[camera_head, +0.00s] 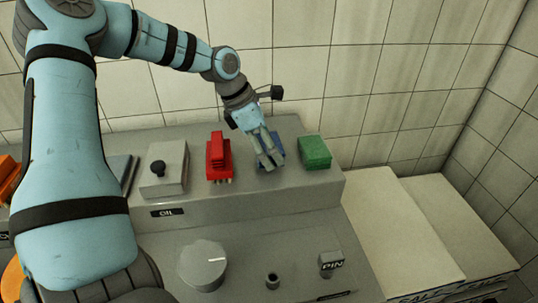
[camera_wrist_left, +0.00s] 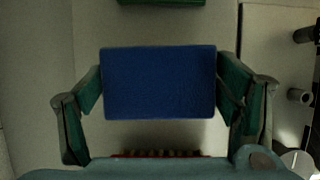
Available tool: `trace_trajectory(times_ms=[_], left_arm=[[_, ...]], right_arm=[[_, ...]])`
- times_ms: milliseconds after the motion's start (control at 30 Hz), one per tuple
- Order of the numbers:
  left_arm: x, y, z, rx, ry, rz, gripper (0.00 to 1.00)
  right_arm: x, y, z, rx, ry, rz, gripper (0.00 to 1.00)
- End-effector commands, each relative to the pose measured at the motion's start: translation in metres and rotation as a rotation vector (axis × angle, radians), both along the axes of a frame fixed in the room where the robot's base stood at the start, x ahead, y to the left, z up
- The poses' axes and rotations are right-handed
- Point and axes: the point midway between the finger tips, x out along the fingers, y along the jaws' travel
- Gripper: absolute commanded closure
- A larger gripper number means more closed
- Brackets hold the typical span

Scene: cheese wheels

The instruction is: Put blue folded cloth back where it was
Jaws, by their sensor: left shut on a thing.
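The blue folded cloth (camera_wrist_left: 160,83) is a flat blue rectangle between the two fingers of my left gripper (camera_wrist_left: 160,100) in the left wrist view. The fingers close on its left and right sides. In the head view my left gripper (camera_head: 268,160) points down at the grey raised ledge (camera_head: 250,199), between a red brush and a green block. Only part of the blue cloth (camera_head: 278,147) shows there, behind the fingers. I cannot tell whether the cloth touches the ledge top. My right gripper is not in view.
The green block (camera_head: 315,151) stands close on the right and the red brush (camera_head: 219,160) on the left. A grey knobbed box (camera_head: 163,168) stands farther left, above an OIL label. A grey dial (camera_head: 203,265) and a PIN block (camera_head: 331,264) are in front. A tiled wall (camera_head: 340,75) closes the back.

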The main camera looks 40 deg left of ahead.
Motion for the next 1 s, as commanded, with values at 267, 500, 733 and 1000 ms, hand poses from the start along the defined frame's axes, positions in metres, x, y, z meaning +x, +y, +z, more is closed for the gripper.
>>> trace_trajectory(times_ms=[267, 500, 733, 1000], left_arm=[[0.0, 0.0, -0.023, -0.001, 0.001, 0.0, 0.48], [0.0, 0.0, -0.025, 0.0, 0.0, -0.001, 0.11], [0.0, 0.0, -0.024, 0.0, 0.0, -0.001, 0.0], [0.0, 0.0, -0.02, -0.001, 0.001, 0.0, 0.0]], right_arm=[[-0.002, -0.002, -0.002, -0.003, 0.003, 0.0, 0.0], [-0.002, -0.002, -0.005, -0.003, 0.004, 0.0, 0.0], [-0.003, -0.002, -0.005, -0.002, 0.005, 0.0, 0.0], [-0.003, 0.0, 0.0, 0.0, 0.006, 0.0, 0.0]])
